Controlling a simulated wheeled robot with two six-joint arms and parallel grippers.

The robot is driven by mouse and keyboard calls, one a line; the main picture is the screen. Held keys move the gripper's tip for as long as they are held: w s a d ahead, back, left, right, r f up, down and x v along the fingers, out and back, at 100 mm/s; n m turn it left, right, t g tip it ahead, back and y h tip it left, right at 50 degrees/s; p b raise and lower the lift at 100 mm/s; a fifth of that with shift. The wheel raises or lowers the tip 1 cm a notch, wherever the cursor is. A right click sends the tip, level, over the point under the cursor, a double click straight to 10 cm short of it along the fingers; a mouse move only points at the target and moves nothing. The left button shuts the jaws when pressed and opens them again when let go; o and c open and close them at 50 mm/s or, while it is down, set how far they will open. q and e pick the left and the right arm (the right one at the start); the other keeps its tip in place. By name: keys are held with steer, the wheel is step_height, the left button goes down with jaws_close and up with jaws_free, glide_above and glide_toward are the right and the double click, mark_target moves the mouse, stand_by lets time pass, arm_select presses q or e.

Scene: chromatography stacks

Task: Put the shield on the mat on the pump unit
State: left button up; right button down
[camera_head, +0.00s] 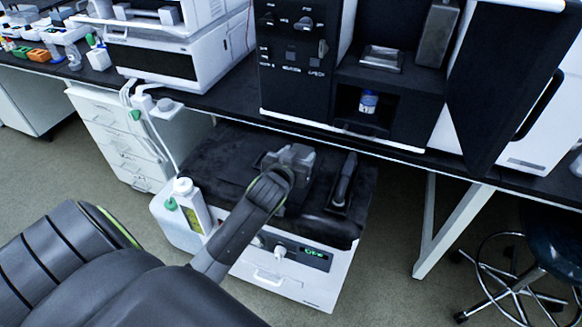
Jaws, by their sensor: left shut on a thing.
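The pump unit (285,283) is a white box with a small green display, low under the bench. A black mat (225,150) covers its top. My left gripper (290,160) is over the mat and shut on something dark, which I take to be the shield. My own gripper and forearm hide most of it, so its outline and whether it touches the mat cannot be told. A dark upright piece (344,180) stands on the right part of the top. My right gripper is not in view.
A white bottle (191,205) with a label stands at the unit's left front. The bench edge (330,130) overhangs behind the mat. A black instrument (300,60) stands on the bench. A white bench leg (440,235) and a stool (535,255) are at the right.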

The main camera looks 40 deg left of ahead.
arm_select(q)
step_height(320, 180, down, 4)
steer(key=shift+f+b, duration=0.2)
steer(key=shift+b, duration=0.2)
steer(key=shift+f, duration=0.5)
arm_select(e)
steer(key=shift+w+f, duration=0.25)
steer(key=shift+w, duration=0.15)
arm_select(q)
steer(key=shift+f, duration=0.15)
steer(key=o, duration=1.1)
